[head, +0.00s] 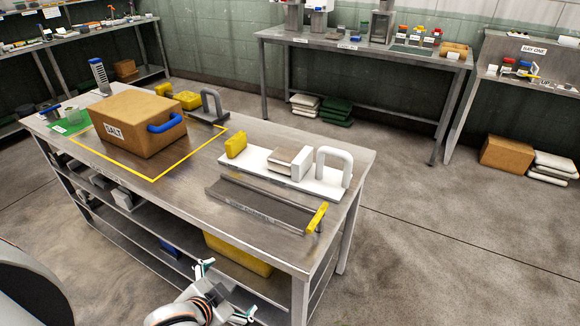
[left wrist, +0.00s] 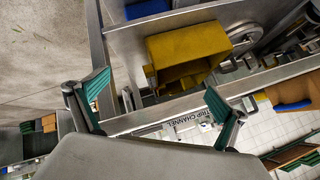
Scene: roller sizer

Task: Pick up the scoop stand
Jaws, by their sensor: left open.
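No object in view is legibly marked as the scoop stand, and I cannot tell for sure which one it is. Two arch-handled pieces stand on the steel bench (head: 190,185): a white base with a white arch handle (head: 334,166) at the right, and a grey piece with a grey arch handle (head: 211,104) at the back. My left gripper (head: 224,291) is open and empty, low beside the bench's near side, below its top. It also shows in the left wrist view (left wrist: 156,88), its green-padded fingers apart near the bench edge. My right gripper is not in view.
A brown SALT box (head: 118,131) with a blue handle sits inside a yellow outline. A metal channel (head: 262,206) with a yellow end lies near the front edge. A yellow bin (head: 238,254) stands on the lower shelf, also in the left wrist view (left wrist: 190,45).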

